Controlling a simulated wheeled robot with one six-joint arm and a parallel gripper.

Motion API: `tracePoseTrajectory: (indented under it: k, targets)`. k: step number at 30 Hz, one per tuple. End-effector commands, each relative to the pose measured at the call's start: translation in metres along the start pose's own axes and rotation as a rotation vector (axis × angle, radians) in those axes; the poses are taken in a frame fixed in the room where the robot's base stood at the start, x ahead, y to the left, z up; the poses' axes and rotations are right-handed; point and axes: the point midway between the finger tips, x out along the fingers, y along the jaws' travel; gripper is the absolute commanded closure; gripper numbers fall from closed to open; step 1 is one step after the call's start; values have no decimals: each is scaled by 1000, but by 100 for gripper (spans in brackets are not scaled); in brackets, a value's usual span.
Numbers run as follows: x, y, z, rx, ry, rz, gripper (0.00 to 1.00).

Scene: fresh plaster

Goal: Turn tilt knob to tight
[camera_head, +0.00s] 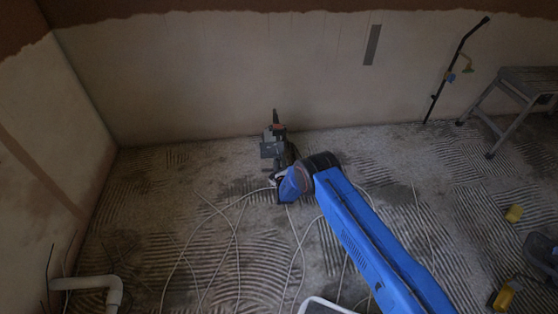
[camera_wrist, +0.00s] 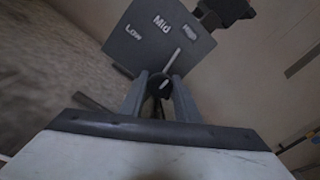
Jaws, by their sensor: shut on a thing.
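A grey panel (camera_wrist: 150,35) fills the upper part of the wrist view, with the words Low, Mid and High in an arc. I see no word "tight" on it. A dark knob (camera_wrist: 159,84) stands in front of the panel, and a pale pointer line (camera_wrist: 171,58) runs up and right from it, between Mid and High. My gripper (camera_wrist: 160,78) is shut on the knob, one finger at each side. In the head view the dark device (camera_head: 273,148) stands on the floor by the back wall, and my wrist hides its lower part.
Pale cables (camera_head: 238,250) lie across the ridged floor. A white pipe (camera_head: 88,284) is at the lower left. A step stool (camera_head: 525,85) stands at the right, near a dark pole (camera_head: 452,72) against the wall. Yellow items (camera_head: 514,213) lie at the right.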

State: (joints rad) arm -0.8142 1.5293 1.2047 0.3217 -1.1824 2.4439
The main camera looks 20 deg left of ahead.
Motion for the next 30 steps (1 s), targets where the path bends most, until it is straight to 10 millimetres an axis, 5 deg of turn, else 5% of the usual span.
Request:
tracePoseTrajectory:
  k: [1,2,4,17,30]
  targets:
    - [-1,0,-3,0,4,1,93]
    - [-1,0,-3,0,4,0,64]
    - [-1,0,-3,0,4,0,52]
    - [-9,0,0,0,1,0,52]
    - [-90,0,-1,-2,2,2,52]
